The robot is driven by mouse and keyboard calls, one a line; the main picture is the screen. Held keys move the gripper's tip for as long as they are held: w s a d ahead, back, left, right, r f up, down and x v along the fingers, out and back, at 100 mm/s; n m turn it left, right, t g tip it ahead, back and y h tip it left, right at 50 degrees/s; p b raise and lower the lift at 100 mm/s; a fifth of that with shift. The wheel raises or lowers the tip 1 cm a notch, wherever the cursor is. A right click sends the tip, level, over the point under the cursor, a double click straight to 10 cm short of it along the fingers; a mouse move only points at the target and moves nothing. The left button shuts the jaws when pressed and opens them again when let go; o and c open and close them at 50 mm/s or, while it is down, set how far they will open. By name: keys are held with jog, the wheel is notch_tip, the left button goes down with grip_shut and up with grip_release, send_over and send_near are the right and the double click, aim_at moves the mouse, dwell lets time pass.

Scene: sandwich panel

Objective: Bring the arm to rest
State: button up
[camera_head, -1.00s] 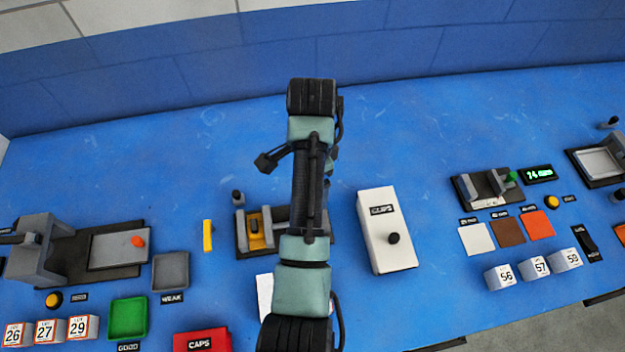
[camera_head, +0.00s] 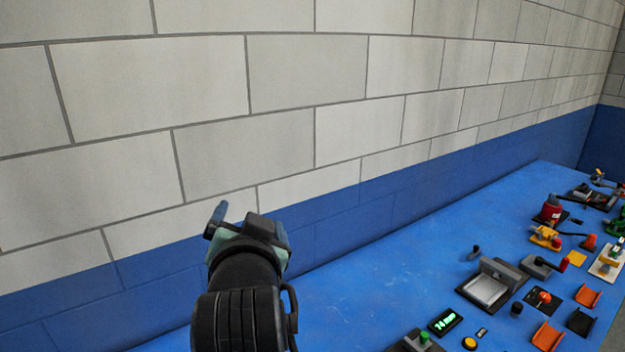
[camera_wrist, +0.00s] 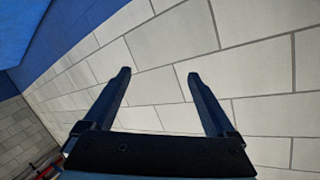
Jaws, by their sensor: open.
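My gripper (camera_wrist: 158,75) shows in the wrist view with its two dark fingers spread apart and nothing between them. The wrist view looks past the fingers at the block wall. In the head view my arm rises from the bottom, left of centre, in front of the wall. There the fingers cannot be made out clearly. My gripper touches nothing that I can see.
The blue bench (camera_head: 400,262) runs from the lower middle to the right. It carries a green-lit display (camera_head: 446,322), a grey tray fixture (camera_head: 489,288), a red device (camera_head: 551,211) and orange trays (camera_head: 588,296). The grey and blue wall (camera_head: 300,150) stands behind.

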jog(key=s+d+r+n+t+h, duration=0.1)
jog(key=s+d+r+t, duration=0.2)
jog(key=s+r, duration=0.3)
jog(key=s+d+r+n+t+h, duration=0.1)
jog(key=s+d+r+t, duration=0.2)
jog(key=r, duration=0.9)
jog(key=s+d+r+n+t, duration=0.1)
jog(key=s+d+r+t, duration=0.1)
jog(key=s+r+t, duration=0.4)
jog(key=s+r, duration=0.3)
jog(key=shift+s+d+r+h, duration=0.15)
jog(key=shift+s+d+h, duration=0.25)
